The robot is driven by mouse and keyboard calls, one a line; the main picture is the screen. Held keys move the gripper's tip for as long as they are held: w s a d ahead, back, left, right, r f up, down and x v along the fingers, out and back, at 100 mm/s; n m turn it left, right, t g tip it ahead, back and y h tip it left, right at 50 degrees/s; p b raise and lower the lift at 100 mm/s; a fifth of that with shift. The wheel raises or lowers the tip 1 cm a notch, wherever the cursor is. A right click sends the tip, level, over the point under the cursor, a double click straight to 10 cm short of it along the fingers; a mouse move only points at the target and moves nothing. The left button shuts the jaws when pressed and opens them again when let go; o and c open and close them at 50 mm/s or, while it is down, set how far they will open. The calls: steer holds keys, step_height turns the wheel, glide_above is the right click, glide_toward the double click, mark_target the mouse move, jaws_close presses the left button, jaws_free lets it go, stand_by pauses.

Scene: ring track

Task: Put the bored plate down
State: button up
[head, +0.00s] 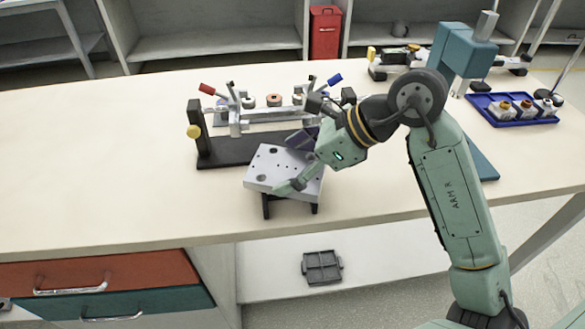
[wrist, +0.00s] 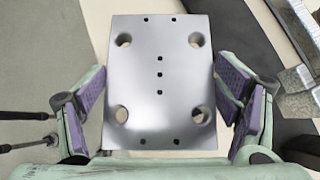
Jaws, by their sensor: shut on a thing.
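The bored plate (head: 270,165) is a light grey metal slab with several round holes and small dark holes. My gripper (head: 298,162) is shut on it across two opposite edges. In the wrist view the plate (wrist: 160,110) fills the middle, between the purple pads of my gripper (wrist: 162,105). In the head view the plate is slightly tilted near the front of the bench. Black legs (head: 266,207) show below its front edge. I cannot tell whether the plate rests on them, and its underside is hidden.
A black-based fixture (head: 215,148) with red and blue handled clamps stands just behind the plate. A blue tray (head: 527,121) with small parts is at the right. A grey divided tray (head: 322,267) lies on the shelf below. The bench top (head: 100,170) is clear at left.

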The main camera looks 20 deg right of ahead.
step_height(320, 180, down, 2)
steer(key=shift+s+f, duration=0.1)
steer(key=shift+f, duration=0.1)
steer(key=shift+f, duration=0.25)
steer(key=o, duration=1.8)
steer(key=shift+r, duration=0.1)
steer(key=shift+r+p, duration=0.25)
steer(key=shift+p, duration=0.1)
steer(key=b+v, duration=0.3)
steer(key=v, duration=0.8)
steer(key=shift+s+d+r, duration=0.2)
steer(key=shift+s+d, duration=0.05)
